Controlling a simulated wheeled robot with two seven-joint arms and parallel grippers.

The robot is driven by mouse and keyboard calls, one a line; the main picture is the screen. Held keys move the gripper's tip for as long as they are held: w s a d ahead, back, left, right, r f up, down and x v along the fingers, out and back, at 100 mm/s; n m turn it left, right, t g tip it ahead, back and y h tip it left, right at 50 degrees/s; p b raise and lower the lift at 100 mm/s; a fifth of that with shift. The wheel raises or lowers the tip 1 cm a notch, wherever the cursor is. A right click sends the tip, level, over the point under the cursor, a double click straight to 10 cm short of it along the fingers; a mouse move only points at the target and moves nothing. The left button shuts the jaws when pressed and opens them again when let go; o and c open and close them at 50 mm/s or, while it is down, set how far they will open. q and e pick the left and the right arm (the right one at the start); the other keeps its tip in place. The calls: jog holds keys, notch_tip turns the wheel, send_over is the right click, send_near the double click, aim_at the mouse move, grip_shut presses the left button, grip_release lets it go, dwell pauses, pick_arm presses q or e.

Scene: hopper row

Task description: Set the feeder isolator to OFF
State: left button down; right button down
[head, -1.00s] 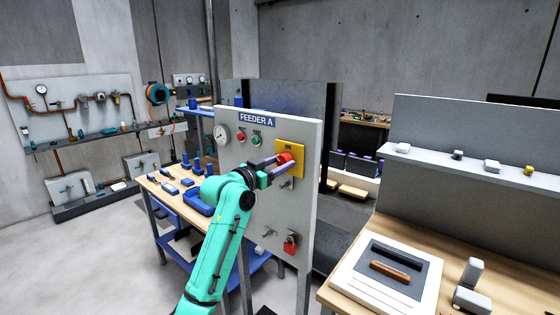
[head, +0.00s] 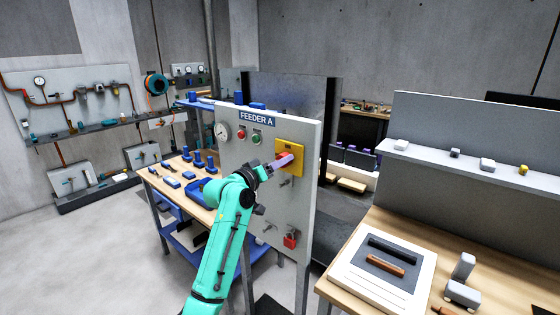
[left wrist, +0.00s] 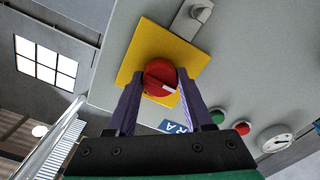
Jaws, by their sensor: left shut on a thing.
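The feeder isolator is a red rotary knob (left wrist: 158,75) on a square yellow plate (head: 297,150), on the grey panel under the FEEDER A sign (head: 257,119). My left gripper (head: 287,160) is at the knob, its purple fingers pointing into the panel. In the left wrist view the fingers (left wrist: 160,82) lie on either side of the knob and are shut on it. A white mark on the knob points towards the right finger. The knob is mostly hidden by the fingers in the head view. My right gripper is not in view.
A workbench (head: 345,290) with a white-framed tray stands at right. Blue parts lie on the table behind the panel.

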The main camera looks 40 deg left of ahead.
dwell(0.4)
pick_arm(q)
jog(key=shift+c, duration=1.4)
grip_release()
jog(key=shift+s+f, duration=0.1)
jog(key=s+b, duration=0.6)
jog(key=s, duration=0.8)
jog(key=shift+s+d, duration=0.15)
jog(key=shift+d, duration=0.05)
